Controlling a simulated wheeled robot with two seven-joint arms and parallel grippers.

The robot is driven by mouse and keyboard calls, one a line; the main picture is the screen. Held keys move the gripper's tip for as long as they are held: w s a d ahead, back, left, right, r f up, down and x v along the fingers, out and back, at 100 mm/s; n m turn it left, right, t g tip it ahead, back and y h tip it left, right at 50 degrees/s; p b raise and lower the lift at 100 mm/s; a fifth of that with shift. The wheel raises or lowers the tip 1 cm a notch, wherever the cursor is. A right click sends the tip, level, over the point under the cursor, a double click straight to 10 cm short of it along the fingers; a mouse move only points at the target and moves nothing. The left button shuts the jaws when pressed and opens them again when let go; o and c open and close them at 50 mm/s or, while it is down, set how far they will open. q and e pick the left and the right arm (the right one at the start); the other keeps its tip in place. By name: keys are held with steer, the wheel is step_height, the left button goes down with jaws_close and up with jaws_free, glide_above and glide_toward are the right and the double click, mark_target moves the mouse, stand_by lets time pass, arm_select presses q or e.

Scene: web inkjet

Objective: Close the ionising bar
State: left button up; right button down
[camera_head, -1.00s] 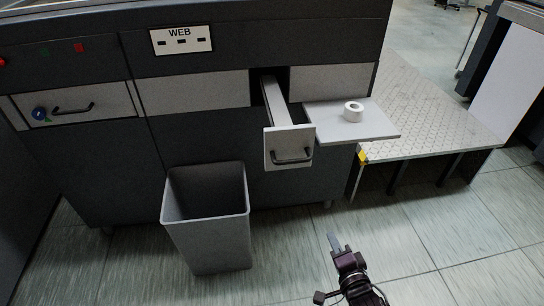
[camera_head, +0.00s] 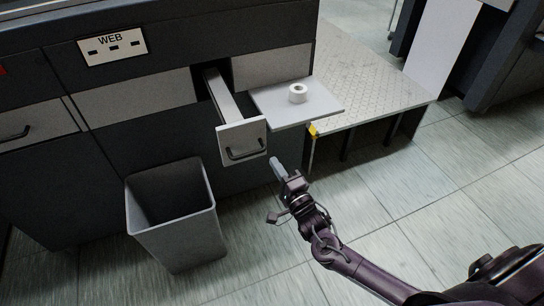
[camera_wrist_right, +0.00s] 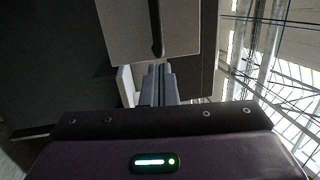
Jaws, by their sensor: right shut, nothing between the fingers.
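The ionising bar (camera_head: 223,95) is a long narrow light-grey bar pulled out of a slot in the dark machine. Its front plate (camera_head: 242,137) carries a dark handle (camera_head: 247,153). My right gripper (camera_head: 279,169) is shut and empty, to the right of and slightly below the front plate, apart from it in the head view. In the right wrist view, the shut fingers (camera_wrist_right: 158,84) point toward the front plate (camera_wrist_right: 125,35), with the dark handle (camera_wrist_right: 157,28) just beyond their tips. My left gripper is not in view.
A white shelf (camera_head: 318,110) with a white tape roll (camera_head: 297,93) juts out right of the bar. A grey open bin (camera_head: 180,236) stands on the floor below left. A tread-plate platform (camera_head: 385,85) with a yellow corner lies to the right.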

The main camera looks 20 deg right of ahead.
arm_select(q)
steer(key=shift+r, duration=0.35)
arm_select(e)
steer(key=x, duration=0.2)
steer(key=shift+w, duration=0.35)
